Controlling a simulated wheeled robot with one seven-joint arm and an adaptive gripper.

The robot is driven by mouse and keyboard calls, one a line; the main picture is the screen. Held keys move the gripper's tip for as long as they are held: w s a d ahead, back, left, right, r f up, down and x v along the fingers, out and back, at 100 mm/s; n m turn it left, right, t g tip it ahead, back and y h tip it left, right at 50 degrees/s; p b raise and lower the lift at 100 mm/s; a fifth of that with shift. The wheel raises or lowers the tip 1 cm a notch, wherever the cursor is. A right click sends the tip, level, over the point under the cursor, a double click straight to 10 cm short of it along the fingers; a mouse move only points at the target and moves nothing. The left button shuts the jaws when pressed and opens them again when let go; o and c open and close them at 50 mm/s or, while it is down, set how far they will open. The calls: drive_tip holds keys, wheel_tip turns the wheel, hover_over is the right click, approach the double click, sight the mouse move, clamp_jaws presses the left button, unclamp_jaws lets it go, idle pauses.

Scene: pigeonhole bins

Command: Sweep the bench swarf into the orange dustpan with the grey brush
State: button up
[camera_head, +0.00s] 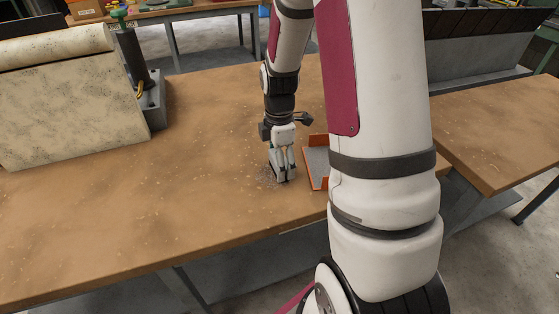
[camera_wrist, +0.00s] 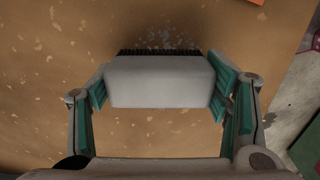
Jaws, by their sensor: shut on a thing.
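My gripper (camera_wrist: 160,100) is shut on the grey brush (camera_wrist: 160,82), which sits between its green-padded fingers. The brush's dark bristles show along its far edge in the wrist view. In the head view my gripper (camera_head: 283,165) points down at the bench, and the brush there is mostly hidden by the fingers. The swarf (camera_head: 266,174) is a thin grey speckled patch on the bench just left of the gripper. The orange dustpan (camera_head: 316,161) lies right of the gripper, partly hidden by my arm. A corner of orange shows at the wrist view's top edge.
The wooden bench (camera_head: 150,215) is clear to the left and front. A pale, stained slanted block (camera_head: 70,105) and a dark post (camera_head: 130,60) on a grey base stand at the back left. Another bench (camera_head: 500,125) stands at right across a gap.

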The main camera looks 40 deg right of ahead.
drive_tip(key=shift+w+d+f, duration=0.1)
drive_tip(key=shift+w+d, duration=0.15)
drive_tip(key=shift+w, duration=0.55)
drive_tip(key=shift+s+a+p, duration=0.2)
drive_tip(key=shift+s+p, duration=0.05)
drive_tip(key=shift+s, duration=0.35)
drive_tip(key=shift+s+a+p, duration=0.2)
drive_tip(key=shift+s, duration=0.35)
drive_tip(key=shift+w+d+b, duration=0.15)
drive_tip(key=shift+w+d, duration=0.05)
drive_tip(key=shift+w, duration=0.4)
drive_tip(key=shift+w+d+b, duration=0.15)
drive_tip(key=shift+w+d, duration=0.05)
drive_tip(key=shift+w, duration=0.35)
drive_tip(key=shift+c, duration=0.4)
drive_tip(key=shift+s+a+p, duration=0.2)
drive_tip(key=shift+s+p, duration=0.15)
drive_tip(key=shift+s, duration=0.25)
drive_tip(key=shift+s+a+p, duration=0.2)
drive_tip(key=shift+s+p, duration=0.1)
drive_tip(key=shift+s, duration=0.25)
drive_tip(key=shift+w+d+f+b, duration=0.1)
drive_tip(key=shift+w+d+b, duration=0.1)
drive_tip(key=shift+w, duration=0.4)
drive_tip(key=shift+w+d+b, duration=0.15)
drive_tip(key=shift+w+d, duration=0.05)
drive_tip(key=shift+w, duration=0.35)
drive_tip(key=shift+r+p, duration=0.75)
drive_tip(key=shift+r, duration=0.15)
